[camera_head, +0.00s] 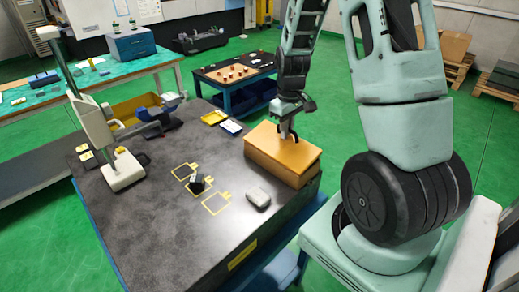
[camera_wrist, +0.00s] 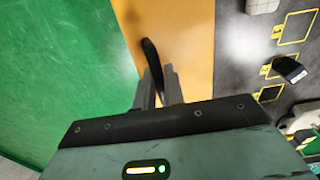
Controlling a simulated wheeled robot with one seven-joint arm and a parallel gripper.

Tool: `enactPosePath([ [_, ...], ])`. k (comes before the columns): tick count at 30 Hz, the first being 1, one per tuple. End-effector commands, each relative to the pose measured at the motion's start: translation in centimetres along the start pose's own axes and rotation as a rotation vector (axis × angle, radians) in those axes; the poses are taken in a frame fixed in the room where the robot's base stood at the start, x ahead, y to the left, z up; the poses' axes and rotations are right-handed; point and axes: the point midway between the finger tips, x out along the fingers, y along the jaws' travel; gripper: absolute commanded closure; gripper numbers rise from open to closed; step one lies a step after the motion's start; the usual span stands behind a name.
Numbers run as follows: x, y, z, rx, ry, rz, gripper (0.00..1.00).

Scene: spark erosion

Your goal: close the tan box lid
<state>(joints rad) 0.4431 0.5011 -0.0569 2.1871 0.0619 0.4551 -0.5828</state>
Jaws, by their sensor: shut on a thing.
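The tan box (camera_head: 275,160) stands on the near right part of the dark table. Its lid (camera_head: 268,140) looks flat on top; I cannot tell whether a small gap is left under it. In the wrist view the tan lid (camera_wrist: 195,45) runs down the middle of the picture. A dark curved handle (camera_wrist: 152,60) stands up from the lid. My gripper (camera_head: 288,134) is above the lid, with its fingers shut on the handle. The fingers also show in the wrist view (camera_wrist: 160,82). The gripper hides part of the handle.
A grey rounded block (camera_head: 258,197) and a small black part (camera_head: 197,183) lie left of the box, near yellow outlines on the table (camera_head: 150,240). A yellow tray (camera_head: 214,117) lies behind. A white-green upright device (camera_head: 122,170) stands at the table's left.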

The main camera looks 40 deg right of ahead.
Motion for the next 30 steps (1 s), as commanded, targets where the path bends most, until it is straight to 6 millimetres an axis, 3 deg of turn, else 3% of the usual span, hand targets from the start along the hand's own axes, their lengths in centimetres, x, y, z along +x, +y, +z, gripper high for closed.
enactPosePath([
  [29,1.6,1.2,0.0,-0.001,0.001,0.0,1.0],
  [30,1.6,1.2,0.0,0.0,0.001,0.0,0.78],
])
